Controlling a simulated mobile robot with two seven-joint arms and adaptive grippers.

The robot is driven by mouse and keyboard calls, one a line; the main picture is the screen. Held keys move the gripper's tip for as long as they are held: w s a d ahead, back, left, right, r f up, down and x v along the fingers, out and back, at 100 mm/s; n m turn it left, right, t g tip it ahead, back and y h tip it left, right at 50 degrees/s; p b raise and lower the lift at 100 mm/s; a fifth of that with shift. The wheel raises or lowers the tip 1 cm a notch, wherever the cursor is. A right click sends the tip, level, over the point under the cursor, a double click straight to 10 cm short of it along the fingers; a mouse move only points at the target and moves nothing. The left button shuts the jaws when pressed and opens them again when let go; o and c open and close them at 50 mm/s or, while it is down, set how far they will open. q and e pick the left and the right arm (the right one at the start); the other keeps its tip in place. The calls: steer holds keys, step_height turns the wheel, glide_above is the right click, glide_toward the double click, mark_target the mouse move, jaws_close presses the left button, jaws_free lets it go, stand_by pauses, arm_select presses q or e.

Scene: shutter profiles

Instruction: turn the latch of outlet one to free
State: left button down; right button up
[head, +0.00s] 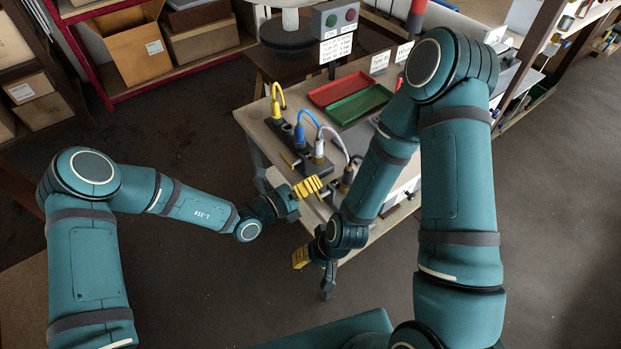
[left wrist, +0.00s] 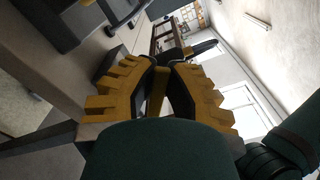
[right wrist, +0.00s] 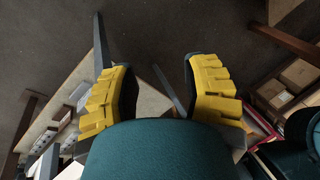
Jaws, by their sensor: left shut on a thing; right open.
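A dark outlet strip (head: 314,168) runs along the left side of the table, with yellow, blue, white and dark plugs in a row. A small yellow latch lever (head: 290,160) shows beside the strip. My left gripper (head: 322,183) is at the strip's near end, beside the dark plug (head: 346,180). In the left wrist view my left gripper (left wrist: 163,66) is shut on a narrow yellow latch piece (left wrist: 156,92); its outlet number and angle cannot be told. My right gripper (head: 316,257) is open and empty, low in front of the table; it also shows in the right wrist view (right wrist: 158,68).
A red tray (head: 338,89) and a green tray (head: 360,105) lie on the table (head: 262,129) behind the strip. A control box (head: 335,18) with red and green buttons stands at the back. Cables arch over the strip. Floor is clear left of the table.

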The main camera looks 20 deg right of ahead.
mark_target(317, 193)
arm_select(q)
steer(key=m+p, duration=0.1)
steer(key=r+m, duration=0.1)
steer(key=m, duration=0.1)
steer(key=shift+s+d+p, duration=0.15)
steer(key=shift+s+p, duration=0.2)
steer(key=m+p, duration=0.1)
steer(key=s+m+p, duration=0.1)
steer(key=m, duration=0.1)
steer(key=shift+d+r, duration=0.2)
steer(key=shift+r, duration=0.15)
steer(key=m, duration=0.1)
steer(key=m+p, duration=0.1)
steer(key=shift+s+d+r+m, duration=0.1)
steer(key=shift+s+m, duration=0.25)
steer(key=shift+m, duration=0.05)
steer(key=shift+s+d+m+p, duration=0.1)
steer(key=shift+s+m+p, duration=0.15)
steer(key=shift+m, duration=0.3)
steer(key=shift+s+d+m+p, duration=0.1)
steer(key=shift+m+p, duration=0.2)
steer(key=shift+m, duration=0.25)
arm_select(e)
step_height(317, 193, up, 7)
steer(key=w, duration=0.1)
steer(key=shift+d+f, duration=0.2)
steer(key=shift+w, duration=0.1)
arm_select(q)
steer(key=c, duration=1)
jaws_free()
